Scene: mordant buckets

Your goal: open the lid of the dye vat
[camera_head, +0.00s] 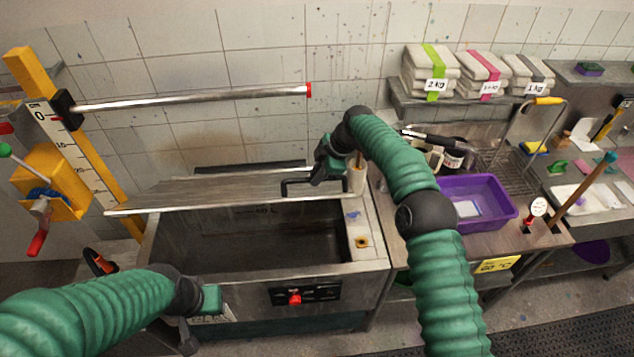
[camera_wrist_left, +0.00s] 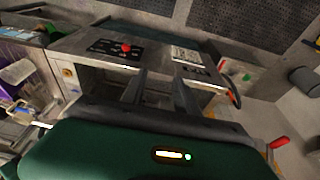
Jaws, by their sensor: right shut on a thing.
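The dye vat (camera_head: 372,262) is a steel tub in the middle of the head view, with a dark inside. Its lid (camera_head: 190,192) is a flat steel sheet, raised at the front, so the opening shows below it. A black bar handle (camera_head: 284,189) is at the lid's right front. My right gripper (camera_head: 314,178) is shut on this handle; its fingertips are partly hidden. My left gripper (camera_head: 198,335) is low at the vat's front left, apart from the lid. In the left wrist view its two fingers (camera_wrist_left: 160,90) stand apart with nothing between them.
A red knob (camera_head: 295,299) is on the vat's front panel. A yellow post (camera_head: 75,140) with a metal bar (camera_head: 190,97) stands at the left. A purple basin (camera_head: 480,190) sits on the counter at the right. Folded cloth stacks (camera_head: 430,72) lie on a shelf.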

